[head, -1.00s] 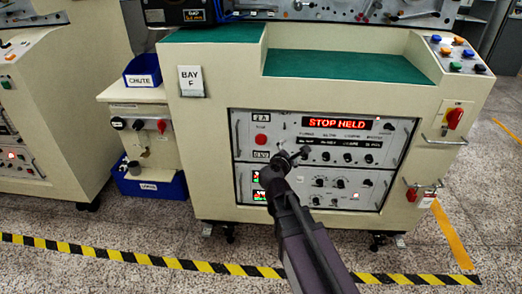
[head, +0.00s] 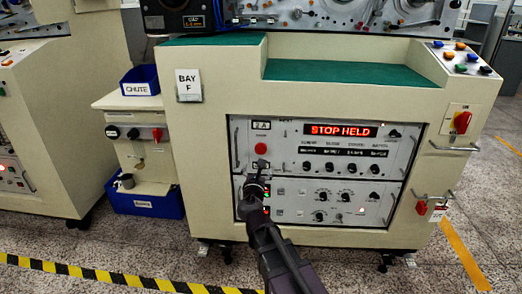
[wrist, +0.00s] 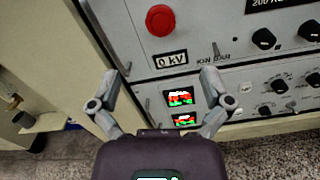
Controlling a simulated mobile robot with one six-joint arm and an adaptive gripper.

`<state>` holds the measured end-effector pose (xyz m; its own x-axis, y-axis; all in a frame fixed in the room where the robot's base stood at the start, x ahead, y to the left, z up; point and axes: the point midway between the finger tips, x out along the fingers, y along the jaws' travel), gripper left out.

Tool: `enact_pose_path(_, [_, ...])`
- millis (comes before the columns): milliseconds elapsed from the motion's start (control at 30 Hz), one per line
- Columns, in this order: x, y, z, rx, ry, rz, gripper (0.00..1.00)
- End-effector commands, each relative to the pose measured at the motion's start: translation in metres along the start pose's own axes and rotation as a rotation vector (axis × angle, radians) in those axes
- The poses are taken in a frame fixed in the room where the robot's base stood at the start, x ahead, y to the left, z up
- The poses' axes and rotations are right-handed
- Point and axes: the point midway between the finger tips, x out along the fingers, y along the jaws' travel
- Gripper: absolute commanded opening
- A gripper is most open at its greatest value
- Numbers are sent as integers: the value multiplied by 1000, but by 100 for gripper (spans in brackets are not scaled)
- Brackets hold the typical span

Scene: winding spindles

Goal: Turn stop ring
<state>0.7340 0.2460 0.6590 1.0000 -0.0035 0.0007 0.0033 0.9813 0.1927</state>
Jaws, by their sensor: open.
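A round red stop button (head: 261,149) sits at the left of the upper grey panel (head: 400,160). In the wrist view the red button (wrist: 160,19) is near the top, above a "0 kV" label (wrist: 171,58). I cannot make out a separate ring around it. My gripper (head: 258,166) is in front of the panel, just below the button in the head view. In the wrist view my gripper (wrist: 160,80) is open and empty, its fingers spread either side of the label, with the button beyond the fingertips. A red display (head: 341,131) reads "STOP HELD".
A lower panel (head: 330,213) has knobs and small lit screens (wrist: 178,98). Metal handles stand out from the panel sides. Blue bins, CHUTE (head: 140,81) and a lower one (head: 147,200), are at left. A red rotary switch (head: 462,122) is at right. Open floor lies in front.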

Motion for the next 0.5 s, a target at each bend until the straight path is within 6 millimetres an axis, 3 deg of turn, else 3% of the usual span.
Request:
enact_pose_path(267, [7,0,0,2,0,-1,99])
enact_pose_path(500, [31,0,0,2,0,-3,99])
